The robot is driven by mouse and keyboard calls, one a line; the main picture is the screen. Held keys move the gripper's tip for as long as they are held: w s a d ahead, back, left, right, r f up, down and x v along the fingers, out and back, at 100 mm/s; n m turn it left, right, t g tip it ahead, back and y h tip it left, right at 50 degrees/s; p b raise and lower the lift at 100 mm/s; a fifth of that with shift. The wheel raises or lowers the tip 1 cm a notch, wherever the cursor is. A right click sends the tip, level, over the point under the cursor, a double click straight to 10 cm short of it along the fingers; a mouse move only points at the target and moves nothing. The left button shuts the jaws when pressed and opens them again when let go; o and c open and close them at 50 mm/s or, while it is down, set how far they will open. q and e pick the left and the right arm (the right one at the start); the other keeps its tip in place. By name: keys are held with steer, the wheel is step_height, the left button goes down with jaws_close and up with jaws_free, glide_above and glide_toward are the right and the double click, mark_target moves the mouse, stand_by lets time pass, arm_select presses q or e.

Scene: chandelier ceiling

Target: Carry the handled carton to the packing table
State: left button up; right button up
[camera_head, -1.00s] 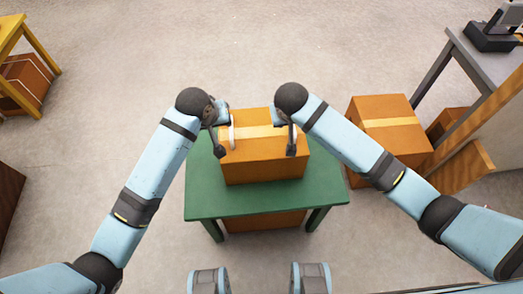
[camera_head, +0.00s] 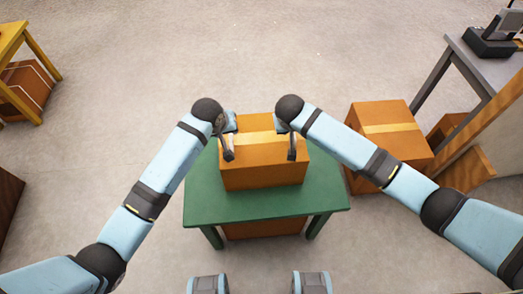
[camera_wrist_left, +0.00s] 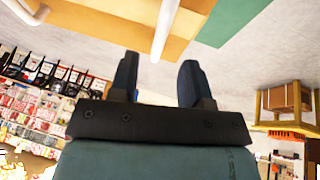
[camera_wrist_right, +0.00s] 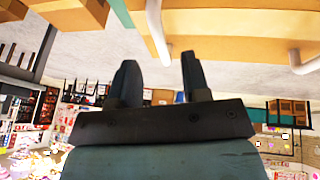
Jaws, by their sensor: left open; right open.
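The handled carton (camera_head: 263,172), orange-brown with a pale tape strip, stands upright on a green table (camera_head: 320,197). My left gripper (camera_head: 229,150) is open over the carton's left side. In the left wrist view a white handle (camera_wrist_left: 165,28) lies just beyond the open fingers (camera_wrist_left: 160,82), apart from them. My right gripper (camera_head: 291,148) is open over the right side. In the right wrist view one white handle (camera_wrist_right: 157,30) lies just beyond the fingers (camera_wrist_right: 158,78), and the other handle (camera_wrist_right: 302,62) shows at the right. In the head view my grippers mostly hide the handles.
A grey table (camera_head: 468,62) with a dark device (camera_head: 490,42) stands at the right; I cannot tell if it is the packing table. A taped box (camera_head: 388,125) sits on the floor right of the green table. A yellow table (camera_head: 14,40) is at the far left.

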arm_select(q)
steer(key=x, duration=0.6)
steer(key=shift+w+d+f, duration=0.1)
steer(key=shift+f, duration=0.1)
arm_select(e)
steer(key=x, duration=0.6)
steer(key=shift+w+f, duration=0.15)
arm_select(q)
jaws_close()
arm_select(e)
jaws_close()
arm_select(q)
steer(key=shift+r, duration=0.1)
